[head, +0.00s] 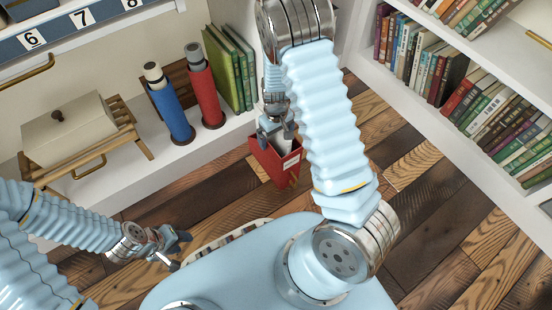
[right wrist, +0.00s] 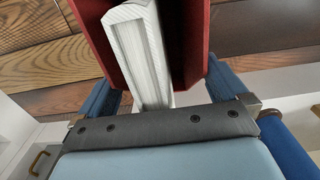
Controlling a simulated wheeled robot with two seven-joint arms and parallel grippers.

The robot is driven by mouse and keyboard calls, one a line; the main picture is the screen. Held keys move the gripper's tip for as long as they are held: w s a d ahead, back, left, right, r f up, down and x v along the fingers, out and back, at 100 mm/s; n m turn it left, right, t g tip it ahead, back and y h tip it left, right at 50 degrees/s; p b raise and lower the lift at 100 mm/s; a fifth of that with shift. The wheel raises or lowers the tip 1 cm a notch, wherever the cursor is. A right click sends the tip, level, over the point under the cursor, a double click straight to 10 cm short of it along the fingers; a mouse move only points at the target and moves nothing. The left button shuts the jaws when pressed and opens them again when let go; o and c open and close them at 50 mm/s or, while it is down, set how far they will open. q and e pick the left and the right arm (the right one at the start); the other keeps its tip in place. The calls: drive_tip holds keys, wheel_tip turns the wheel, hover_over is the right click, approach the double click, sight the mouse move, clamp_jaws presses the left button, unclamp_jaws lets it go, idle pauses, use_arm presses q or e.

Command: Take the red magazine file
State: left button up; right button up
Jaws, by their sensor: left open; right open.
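The red magazine file (head: 272,163) stands on the plank floor in front of the low white shelf, with a pale label on its side. In the right wrist view its red wall (right wrist: 112,40) shows beside pale, page-like contents (right wrist: 150,60). My right gripper (head: 277,130) is over the top of the file. In the right wrist view my right gripper (right wrist: 162,88) is open, with one blue finger on each side of the file; I cannot tell whether they touch it. My left gripper (head: 178,247) is open and empty, low at the left, away from the file.
The low shelf (head: 130,178) holds a blue roll (head: 172,108), a red roll (head: 204,90), green books (head: 230,68) and a lidded cream box (head: 68,130) on a wooden rack. A bookcase (head: 465,150) full of books stands at the right. Plank floor (head: 420,215) is clear between.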

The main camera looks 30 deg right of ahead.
drive_tip(key=c, duration=1.4)
drive_tip(key=shift+o, duration=0.2)
drive_tip(key=shift+w, duration=0.1)
